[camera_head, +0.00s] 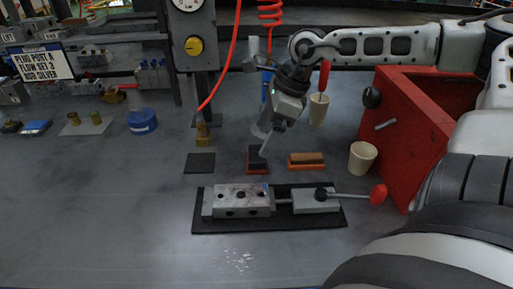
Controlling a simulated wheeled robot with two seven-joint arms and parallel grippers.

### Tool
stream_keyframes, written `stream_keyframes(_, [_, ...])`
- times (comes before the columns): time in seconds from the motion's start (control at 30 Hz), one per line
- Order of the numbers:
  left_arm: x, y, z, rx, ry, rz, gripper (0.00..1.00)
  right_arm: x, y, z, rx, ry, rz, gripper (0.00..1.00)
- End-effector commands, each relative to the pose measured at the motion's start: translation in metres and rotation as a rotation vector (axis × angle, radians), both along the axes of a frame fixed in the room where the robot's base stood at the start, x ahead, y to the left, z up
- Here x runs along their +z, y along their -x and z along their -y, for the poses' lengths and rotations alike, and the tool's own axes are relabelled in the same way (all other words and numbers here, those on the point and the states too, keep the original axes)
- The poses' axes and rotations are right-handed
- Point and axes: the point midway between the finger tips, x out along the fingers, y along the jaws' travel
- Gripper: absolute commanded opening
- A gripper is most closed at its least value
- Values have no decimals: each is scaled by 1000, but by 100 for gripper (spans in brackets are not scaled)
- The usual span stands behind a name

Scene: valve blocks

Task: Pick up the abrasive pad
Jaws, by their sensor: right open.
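A flat black square (199,163) lies to the left. My left gripper is not in view.
A metal valve block (240,201) and a red-handled clamp (318,201) sit on a black mat (270,224) in front. A cream cup (362,157) and a red bin (393,135) stand at right. The front bench is clear.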

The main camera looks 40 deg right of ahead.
Motion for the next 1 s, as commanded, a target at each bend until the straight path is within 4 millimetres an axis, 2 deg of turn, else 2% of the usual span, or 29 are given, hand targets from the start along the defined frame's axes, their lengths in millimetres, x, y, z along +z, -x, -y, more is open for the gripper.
stream_keyframes(0.17, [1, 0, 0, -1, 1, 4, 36, -9, -1, -2, -1, 0, -2, 86])
stream_keyframes(0.5, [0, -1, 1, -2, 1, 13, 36, -50, -7, -9, 2, 2, -4, 86])
stream_keyframes(0.83, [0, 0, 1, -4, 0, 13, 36, -54, -9, -11, 0, -1, 1, 86])
stream_keyframes(0.87, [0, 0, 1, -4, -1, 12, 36, -54, -9, -11, 0, -1, 1, 81])
stream_keyframes(1.0, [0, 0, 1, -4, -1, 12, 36, -54, -9, -11, 0, -1, 1, 42])
